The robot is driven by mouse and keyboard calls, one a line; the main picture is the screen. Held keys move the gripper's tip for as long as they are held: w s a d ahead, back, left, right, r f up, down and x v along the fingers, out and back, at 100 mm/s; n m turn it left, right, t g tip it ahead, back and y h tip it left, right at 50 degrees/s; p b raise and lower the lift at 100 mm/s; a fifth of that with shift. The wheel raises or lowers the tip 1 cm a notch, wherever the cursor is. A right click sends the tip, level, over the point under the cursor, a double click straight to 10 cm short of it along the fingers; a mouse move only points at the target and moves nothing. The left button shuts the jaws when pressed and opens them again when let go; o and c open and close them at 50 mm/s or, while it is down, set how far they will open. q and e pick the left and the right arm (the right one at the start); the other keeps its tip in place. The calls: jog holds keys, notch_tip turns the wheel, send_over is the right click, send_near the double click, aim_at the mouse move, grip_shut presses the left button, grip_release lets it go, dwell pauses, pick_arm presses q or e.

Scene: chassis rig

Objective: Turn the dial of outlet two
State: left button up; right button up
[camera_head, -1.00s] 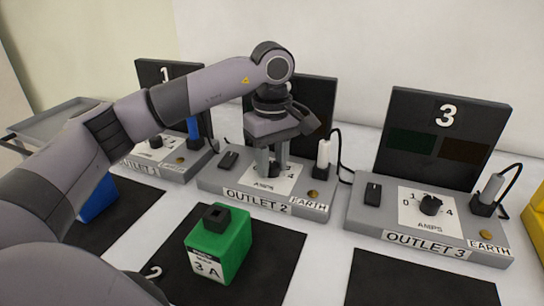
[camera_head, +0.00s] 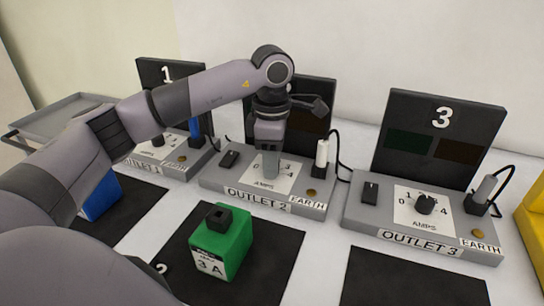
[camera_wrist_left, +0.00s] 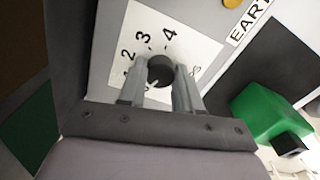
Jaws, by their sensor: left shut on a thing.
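The outlet 2 box (camera_head: 213,181) stands in the middle, with a white AMPS dial plate (camera_head: 287,181) on its top. My left gripper (camera_head: 271,174) points down over that plate and hides the dial in the head view. In the left wrist view the round black dial (camera_wrist_left: 161,70) sits between the two fingers of my left gripper (camera_wrist_left: 160,82), which are shut on it. The numbers 2, 3 and 4 show on the plate around it. A pale mark shows on the dial near its lower edge. My right gripper is not in view.
A green 3 A block (camera_head: 222,243) stands on a black mat (camera_head: 283,246) in front of outlet 2. A white probe (camera_head: 322,153) stands at the box's right. The outlet 3 box (camera_head: 360,216) is to the right, the outlet 1 box (camera_head: 180,168) to the left.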

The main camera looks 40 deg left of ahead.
pick_arm(q)
jog(key=shift+a+r+n, duration=0.1)
jog(key=shift+n, duration=0.6)
jog(key=o, duration=1)
jog(key=shift+o, duration=0.2)
jog(key=shift+r, duration=3.55)
